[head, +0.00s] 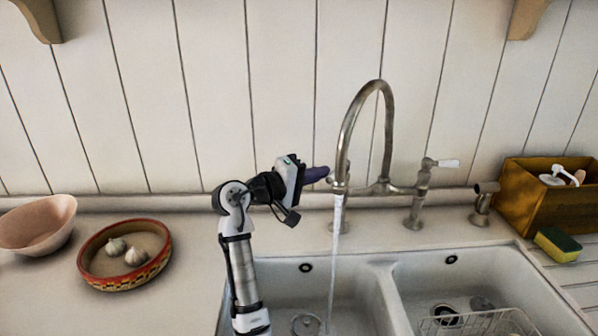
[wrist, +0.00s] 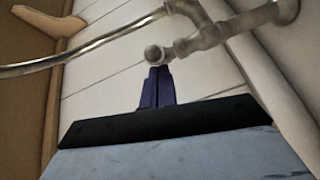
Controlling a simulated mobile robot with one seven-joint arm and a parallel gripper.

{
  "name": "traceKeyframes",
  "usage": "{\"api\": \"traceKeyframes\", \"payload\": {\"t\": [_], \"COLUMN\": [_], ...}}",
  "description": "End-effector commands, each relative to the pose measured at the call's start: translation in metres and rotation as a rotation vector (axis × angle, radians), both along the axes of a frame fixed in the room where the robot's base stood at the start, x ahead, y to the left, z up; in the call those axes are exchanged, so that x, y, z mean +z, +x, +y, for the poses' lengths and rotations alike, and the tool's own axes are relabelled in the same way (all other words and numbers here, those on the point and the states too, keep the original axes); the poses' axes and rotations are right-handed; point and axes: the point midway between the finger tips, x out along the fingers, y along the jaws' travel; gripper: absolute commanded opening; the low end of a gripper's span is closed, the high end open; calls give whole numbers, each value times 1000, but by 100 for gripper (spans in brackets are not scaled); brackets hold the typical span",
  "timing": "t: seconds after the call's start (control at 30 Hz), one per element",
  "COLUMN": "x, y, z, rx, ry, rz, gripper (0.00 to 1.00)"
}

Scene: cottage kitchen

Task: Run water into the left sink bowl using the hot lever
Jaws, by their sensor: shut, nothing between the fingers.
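A metal bridge tap (head: 388,120) with a tall arched spout stands behind the double sink. Water (head: 334,260) runs from the spout down into the left bowl (head: 285,285). My gripper (head: 326,172) is shut and empty at the left side of the tap, where the left lever is mostly hidden behind the gripper and spout. In the wrist view my closed dark fingers (wrist: 157,80) point at a round metal end (wrist: 154,54) of the tap's fittings. I cannot tell if they touch it. The right lever (head: 446,163) has a white handle pointing right.
A wire rack (head: 485,324) sits in the right bowl (head: 490,275). A wooden box (head: 530,195) with a dispenser and a sponge (head: 558,245) stand at the right. A patterned bowl (head: 125,283) with garlic and a pink bowl (head: 38,226) are at the left.

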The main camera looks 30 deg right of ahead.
Motion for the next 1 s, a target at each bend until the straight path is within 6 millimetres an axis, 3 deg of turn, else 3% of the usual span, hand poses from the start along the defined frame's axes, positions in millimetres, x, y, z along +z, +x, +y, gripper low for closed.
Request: {"api": "traceKeyframes", "payload": {"t": [0.4,1.0], "x": [0,0], "y": [-24,-31], "z": [-10,-14], "rx": [-3,-5], "ry": [2,1], "rz": [-1,0], "gripper": [0,0]}}
